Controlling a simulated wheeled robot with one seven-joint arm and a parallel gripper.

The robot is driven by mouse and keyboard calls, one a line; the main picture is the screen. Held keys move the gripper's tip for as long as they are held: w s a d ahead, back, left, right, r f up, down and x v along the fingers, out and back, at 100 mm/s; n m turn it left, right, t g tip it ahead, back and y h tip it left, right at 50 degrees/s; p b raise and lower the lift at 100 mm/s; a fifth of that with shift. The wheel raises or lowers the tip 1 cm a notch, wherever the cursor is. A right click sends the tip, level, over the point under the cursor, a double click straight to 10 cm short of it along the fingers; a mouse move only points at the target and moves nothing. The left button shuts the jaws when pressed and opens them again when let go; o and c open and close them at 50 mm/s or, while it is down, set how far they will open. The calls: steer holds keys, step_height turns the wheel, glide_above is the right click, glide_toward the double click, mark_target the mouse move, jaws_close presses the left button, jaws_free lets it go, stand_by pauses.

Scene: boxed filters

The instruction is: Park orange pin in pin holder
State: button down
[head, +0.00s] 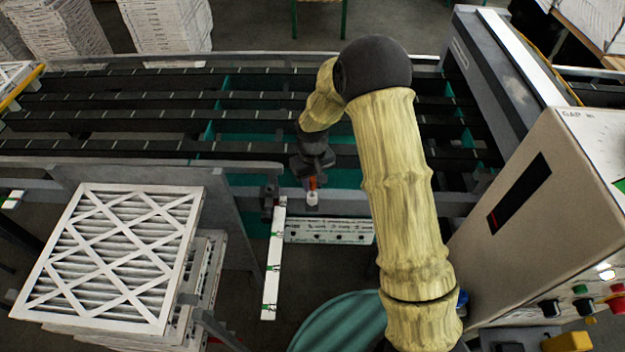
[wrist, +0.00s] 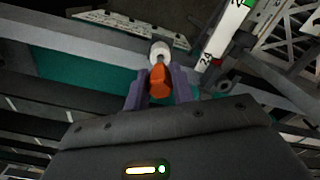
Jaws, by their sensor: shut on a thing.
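My gripper (head: 312,175) reaches down over the front rail of the conveyor in the head view. It is shut on the orange pin (wrist: 160,82), which sits between the two purple-grey fingers in the wrist view. Only a small part of the pin (head: 313,183) shows in the head view. A short white cylinder (wrist: 159,52) meets the pin's far end; it also shows just below the pin in the head view (head: 312,198). I cannot tell whether this cylinder is the pin holder or part of the pin, nor how far the pin is in it.
A white upright strip (head: 273,262) with green marks and a white labelled panel (head: 328,231) are close to my gripper. A stack of boxed filters (head: 115,255) stands at left. A control box (head: 545,215) stands at right.

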mark_target(312, 188)
steer(key=shift+f+b, duration=1.1)
steer(key=shift+f, duration=0.6)
steer(key=c, duration=1.1)
jaws_free()
step_height(312, 188, up, 17)
steer(key=b, duration=0.3)
steer(key=shift+r+b, duration=0.2)
steer(key=shift+b, duration=0.15)
